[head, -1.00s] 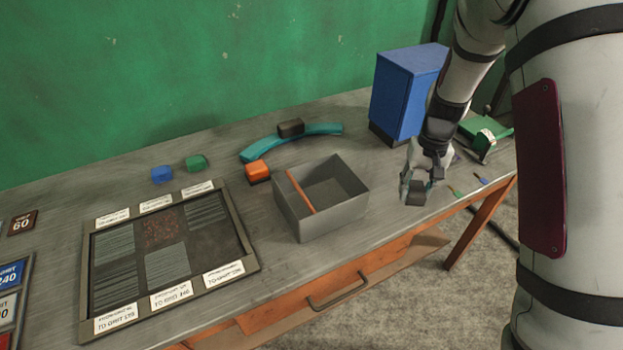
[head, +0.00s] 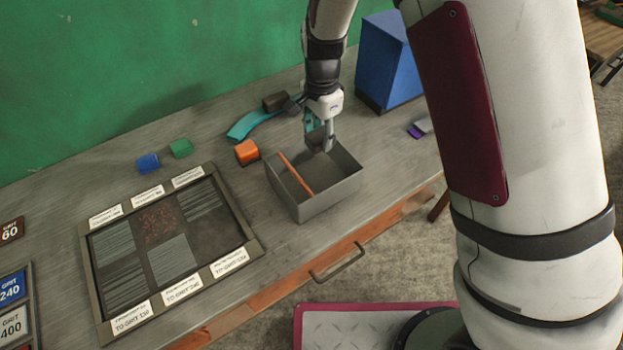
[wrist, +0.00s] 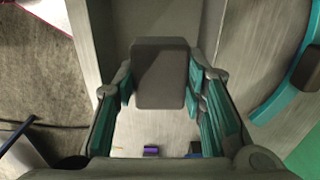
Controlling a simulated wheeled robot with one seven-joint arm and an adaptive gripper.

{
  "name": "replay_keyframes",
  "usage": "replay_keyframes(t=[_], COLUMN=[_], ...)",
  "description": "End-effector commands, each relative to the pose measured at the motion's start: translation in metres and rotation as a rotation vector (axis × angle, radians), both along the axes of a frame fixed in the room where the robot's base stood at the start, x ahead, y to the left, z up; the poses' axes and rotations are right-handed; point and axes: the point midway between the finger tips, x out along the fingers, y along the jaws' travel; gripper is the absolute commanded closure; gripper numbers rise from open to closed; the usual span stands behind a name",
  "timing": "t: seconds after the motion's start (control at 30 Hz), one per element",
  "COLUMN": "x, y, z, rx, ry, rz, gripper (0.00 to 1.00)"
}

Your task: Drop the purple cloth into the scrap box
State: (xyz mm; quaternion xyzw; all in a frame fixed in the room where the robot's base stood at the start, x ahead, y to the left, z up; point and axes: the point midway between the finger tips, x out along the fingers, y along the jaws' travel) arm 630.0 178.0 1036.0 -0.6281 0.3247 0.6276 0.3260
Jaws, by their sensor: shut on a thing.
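My gripper (head: 322,145) points down over the right part of the open grey box (head: 312,205) and is shut on a dark grey block. The block (wrist: 160,75) sits between the teal-padded fingers in the wrist view. The box has an orange strip across its inside; no label shows on it. A small purple thing (head: 414,132), perhaps the purple cloth, lies on the bench right of the box, next to a light grey piece. It also shows small in the wrist view (wrist: 151,151), beyond the held block. It is apart from my gripper.
An orange block (head: 247,152) and a teal curved piece (head: 250,124) lie left of and behind the box. A blue cabinet (head: 388,60) stands behind right. A framed panel (head: 165,245) lies left, with blue and green blocks behind it.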

Motion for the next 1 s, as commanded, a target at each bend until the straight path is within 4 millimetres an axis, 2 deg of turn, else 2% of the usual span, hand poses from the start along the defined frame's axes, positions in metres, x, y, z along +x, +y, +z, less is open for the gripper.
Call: replay_keyframes(t=[0.17,0.6,1.0], x=[-0.001,0.000,-0.002], y=[0.003,0.003,0.003], z=[-0.008,-0.053,-0.059], rx=[-0.001,0.000,0.000], ry=[0.002,0.001,0.000], rz=[-0.023,-0.020,-0.020], gripper=[0.90,0.90,0.90])
